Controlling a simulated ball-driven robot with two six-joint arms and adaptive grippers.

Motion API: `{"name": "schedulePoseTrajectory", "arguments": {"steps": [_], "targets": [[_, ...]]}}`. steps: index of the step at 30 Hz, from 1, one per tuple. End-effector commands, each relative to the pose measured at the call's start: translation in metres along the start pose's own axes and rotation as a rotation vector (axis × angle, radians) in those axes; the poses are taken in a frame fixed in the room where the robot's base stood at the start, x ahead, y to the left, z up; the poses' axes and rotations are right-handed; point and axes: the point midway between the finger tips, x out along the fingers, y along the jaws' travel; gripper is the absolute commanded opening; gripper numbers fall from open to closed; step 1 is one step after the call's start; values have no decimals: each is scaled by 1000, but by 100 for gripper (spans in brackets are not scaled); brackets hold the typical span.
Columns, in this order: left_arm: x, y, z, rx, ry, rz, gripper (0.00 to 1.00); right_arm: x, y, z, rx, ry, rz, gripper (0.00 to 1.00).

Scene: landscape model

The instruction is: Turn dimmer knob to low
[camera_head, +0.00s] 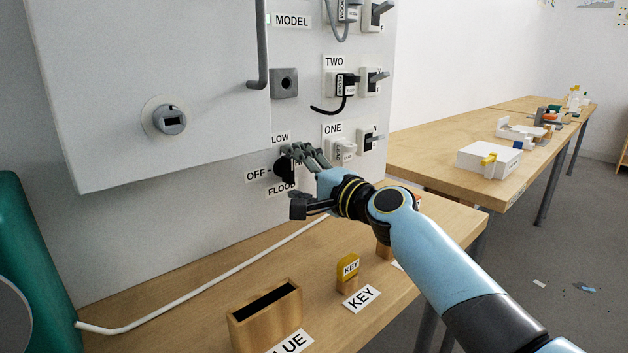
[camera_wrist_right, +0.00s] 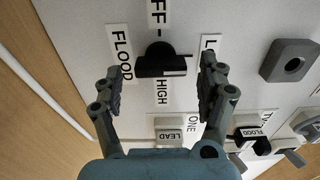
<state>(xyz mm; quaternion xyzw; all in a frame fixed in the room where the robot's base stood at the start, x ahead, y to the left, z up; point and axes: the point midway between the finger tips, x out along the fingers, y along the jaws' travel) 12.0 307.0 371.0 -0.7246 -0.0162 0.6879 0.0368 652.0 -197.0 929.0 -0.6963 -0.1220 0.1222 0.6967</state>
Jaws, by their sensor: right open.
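The black dimmer knob (camera_head: 284,170) sits on the grey upright panel, with LOW (camera_head: 280,139) above it, OFF (camera_head: 257,174) to its left and FLOOD (camera_head: 281,190) below. In the right wrist view, the knob (camera_wrist_right: 160,64) shows a raised bar lying across the picture between FLOOD and the partly hidden LOW label; HIGH (camera_wrist_right: 162,92) is below. My right gripper (camera_wrist_right: 160,66) is open, one finger on each side of the knob, with visible gaps. In the head view, this gripper (camera_head: 296,172) partly covers the knob and HIGH label. My left gripper is not in view.
A switch and plug marked ONE (camera_head: 343,148) are close right of the gripper. A square socket (camera_head: 285,83) is above.

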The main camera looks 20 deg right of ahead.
Motion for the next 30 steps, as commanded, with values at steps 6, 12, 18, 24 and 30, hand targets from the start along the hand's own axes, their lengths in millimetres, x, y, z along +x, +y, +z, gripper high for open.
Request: {"name": "schedulePoseTrajectory", "arguments": {"steps": [6,12,18,24,30], "targets": [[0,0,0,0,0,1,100,-47,2,0,-5,0,3,75],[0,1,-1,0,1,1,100,-88,1,0,-5,-1,3,75],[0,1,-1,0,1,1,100,-108,0,0,-2,0,1,75],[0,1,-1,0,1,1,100,-111,0,0,-1,0,0,75],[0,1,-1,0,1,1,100,-110,0,0,-1,0,0,75]]}}
